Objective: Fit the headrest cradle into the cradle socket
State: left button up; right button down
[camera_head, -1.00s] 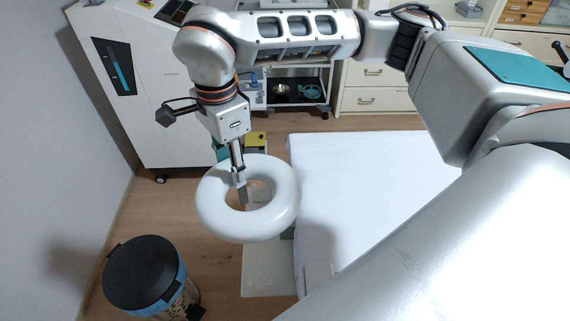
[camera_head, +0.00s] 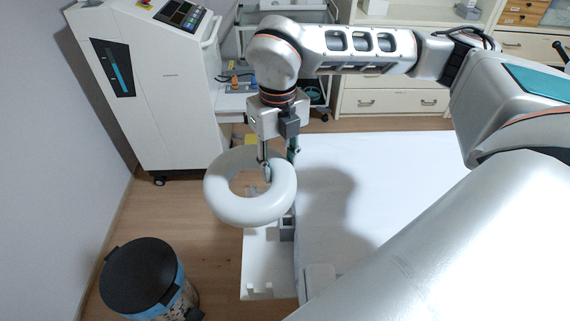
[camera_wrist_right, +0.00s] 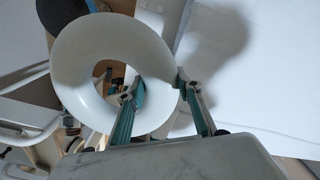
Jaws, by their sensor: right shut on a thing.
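The headrest cradle (camera_head: 225,200) is a thick white ring, seen in the head view in front of the head end of the couch (camera_head: 350,200). My right gripper (camera_head: 280,170) is shut on the ring's right side, one finger inside the hole and the other outside. The right wrist view also shows the ring (camera_wrist_right: 75,60) between the fingers (camera_wrist_right: 160,85). A small grey block with an opening, likely the cradle socket (camera_head: 287,228), shows at the couch end, just below and right of the ring. The ring is apart from it and partly covers that area. My left gripper is not in view.
A white notched panel (camera_head: 262,270) lies low at the couch end. A black-lidded bin (camera_head: 140,275) stands at the lower left. A white machine cabinet (camera_head: 160,95) and a trolley (camera_head: 235,103) stand behind. Wooden floor (camera_head: 185,205) is free left of the ring.

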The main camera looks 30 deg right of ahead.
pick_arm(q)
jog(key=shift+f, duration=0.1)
pick_arm(e)
jog(key=shift+s+d+f+m, duration=0.15)
jog(key=shift+d+m, duration=0.2)
jog(key=shift+m, duration=0.3)
jog(key=shift+s+d+m, duration=0.1)
jog(key=shift+d+m, duration=0.2)
jog(key=shift+m, duration=0.35)
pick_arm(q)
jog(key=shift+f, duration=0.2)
pick_arm(e)
jog(key=shift+f, duration=0.1)
pick_arm(q)
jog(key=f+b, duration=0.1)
jog(key=b, duration=0.1)
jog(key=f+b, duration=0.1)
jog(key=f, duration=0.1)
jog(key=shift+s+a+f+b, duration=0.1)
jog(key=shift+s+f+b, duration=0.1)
jog(key=shift+b, duration=0.2)
pick_arm(e)
notch_tip(320, 180, down, 6)
jog(key=shift+w+r, duration=0.1)
jog(key=shift+r, duration=0.1)
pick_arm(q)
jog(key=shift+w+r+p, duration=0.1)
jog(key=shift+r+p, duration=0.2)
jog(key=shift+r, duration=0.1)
